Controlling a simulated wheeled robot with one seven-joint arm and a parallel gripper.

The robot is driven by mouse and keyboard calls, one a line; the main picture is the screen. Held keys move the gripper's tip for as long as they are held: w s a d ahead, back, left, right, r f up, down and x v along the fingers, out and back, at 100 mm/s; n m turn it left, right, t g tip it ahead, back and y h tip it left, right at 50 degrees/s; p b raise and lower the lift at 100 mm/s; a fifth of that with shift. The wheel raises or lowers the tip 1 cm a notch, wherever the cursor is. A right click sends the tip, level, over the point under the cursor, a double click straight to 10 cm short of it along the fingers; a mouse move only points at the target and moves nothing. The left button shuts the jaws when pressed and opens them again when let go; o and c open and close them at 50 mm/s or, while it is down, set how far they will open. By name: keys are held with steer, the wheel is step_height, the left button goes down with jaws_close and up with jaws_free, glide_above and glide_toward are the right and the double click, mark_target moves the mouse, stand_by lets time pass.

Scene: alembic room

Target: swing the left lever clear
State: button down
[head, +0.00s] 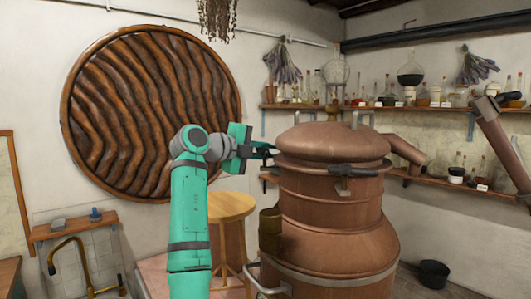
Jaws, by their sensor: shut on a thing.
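A large copper still (330,205) stands right of centre with a domed lid (333,143). The left lever (270,171) is a small dark part at the left side of the lid's rim. My gripper (267,150), at the end of my green arm, reaches to this side from the left. Its dark fingers are shut on the left lever; the exact grip is small and partly hidden. Another dark lever (353,169) lies across the front of the rim, apart from my gripper.
A round wooden stool (230,208) stands behind my arm, left of the still. A copper pipe (405,150) leaves the still's right side. Shelves (440,107) with bottles and flasks line the back wall. A dark bucket (433,274) sits on the floor at right.

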mark_target(258, 150)
steer(key=shift+d+f+m+g+h, duration=0.15)
steer(key=shift+d+m+g+h, duration=0.15)
steer(key=shift+m+g, duration=0.15)
steer(key=shift+s, duration=0.1)
steer(key=c, duration=1.8)
jaws_free()
steer(key=shift+d, duration=0.1)
steer(key=shift+o, duration=0.2)
steer(key=v, duration=1.1)
